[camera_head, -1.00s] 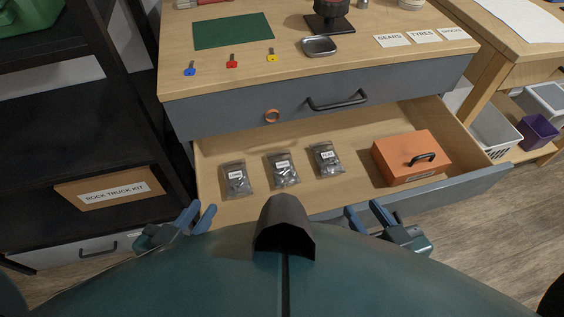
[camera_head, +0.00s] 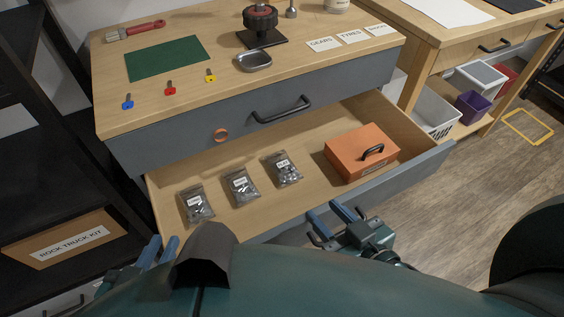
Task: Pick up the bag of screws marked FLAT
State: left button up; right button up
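Three clear bags of screws lie in a row in the open lower drawer (camera_head: 320,187). The right one is the bag marked FLAT (camera_head: 283,170); its label is small but looks to read FLAT. The middle bag (camera_head: 240,186) and the left bag (camera_head: 196,204) carry white labels too small to read surely. My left gripper (camera_head: 160,250) is low at the left, outside the drawer, with its fingers apart and nothing seen between them. My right gripper (camera_head: 332,220) is just outside the drawer front, below and right of the FLAT bag, fingers apart and empty.
An orange box (camera_head: 362,152) with a black handle sits in the drawer's right part. The drawer front (camera_head: 410,172) stands between my grippers and the bags. The workbench top (camera_head: 300,62) overhangs behind. A black shelf with a ROCK TRUCK KIT box (camera_head: 65,242) is at left.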

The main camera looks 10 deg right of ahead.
aim_at(287, 173)
jog(key=k+l+z, duration=0.2)
jog(key=z, duration=0.2)
jog(key=k+l+z, duration=0.35)
jog(key=l+z, duration=0.15)
jog(key=z, duration=0.25)
jog(key=k+l, duration=0.05)
